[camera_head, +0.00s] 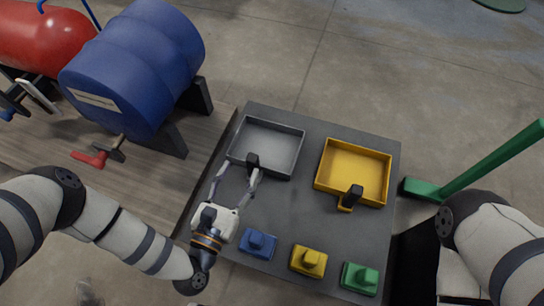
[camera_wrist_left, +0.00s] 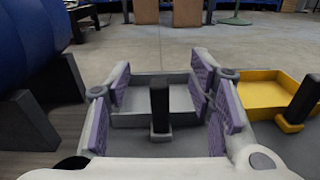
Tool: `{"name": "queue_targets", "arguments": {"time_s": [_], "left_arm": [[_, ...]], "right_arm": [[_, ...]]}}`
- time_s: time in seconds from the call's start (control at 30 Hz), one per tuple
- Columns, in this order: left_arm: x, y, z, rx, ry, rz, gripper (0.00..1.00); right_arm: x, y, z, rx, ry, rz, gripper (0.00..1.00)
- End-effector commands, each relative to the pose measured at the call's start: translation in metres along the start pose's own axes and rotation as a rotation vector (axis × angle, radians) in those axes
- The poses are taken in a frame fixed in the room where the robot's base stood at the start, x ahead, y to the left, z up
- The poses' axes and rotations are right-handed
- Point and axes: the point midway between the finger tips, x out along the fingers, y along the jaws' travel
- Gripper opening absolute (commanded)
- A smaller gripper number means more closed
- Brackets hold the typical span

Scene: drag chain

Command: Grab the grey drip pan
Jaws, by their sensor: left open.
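The grey drip pan (camera_head: 269,148) lies at the back left of the dark platform (camera_head: 312,123). Its upright black handle (camera_head: 252,164) is at its near side. My left gripper (camera_head: 238,172) is open, with its fingers on either side of the handle. The left wrist view shows the handle (camera_wrist_left: 160,105) standing between the purple finger pads (camera_wrist_left: 164,108), apart from both. The pan (camera_wrist_left: 185,100) shows just behind it. My right arm shows at the lower right of the head view, but its gripper is out of view.
A yellow pan (camera_head: 354,170) with a black handle sits right of the grey one. Blue (camera_head: 258,243), yellow (camera_head: 308,261) and green (camera_head: 360,278) blocks line the near edge. A green post (camera_head: 495,158) is at right.

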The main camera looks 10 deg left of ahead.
Motion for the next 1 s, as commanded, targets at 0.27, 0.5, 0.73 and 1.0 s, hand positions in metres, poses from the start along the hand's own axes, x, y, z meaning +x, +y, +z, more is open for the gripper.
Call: {"name": "queue_targets", "arguments": {"time_s": [0.27, 0.5, 0.73, 1.0], "left_arm": [[0.002, 0.004, -0.036, -0.028, -0.018, 0.014, 0.48], [0.013, 0.003, -0.085, -0.027, -0.025, 0.014, 0.48], [0.045, 0.003, -0.081, -0.028, -0.025, 0.013, 0.48], [0.08, 0.004, -0.08, -0.027, -0.022, 0.013, 0.48]], "right_arm": [[0.015, 0.0, -0.007, -0.005, -0.036, 0.001, 0.0], [0.031, -0.001, -0.016, -0.011, -0.071, 0.002, 0.0], [0.033, -0.001, -0.018, -0.012, -0.073, 0.001, 0.0], [0.036, -0.002, -0.023, -0.013, -0.076, 0.001, 0.0]]}}
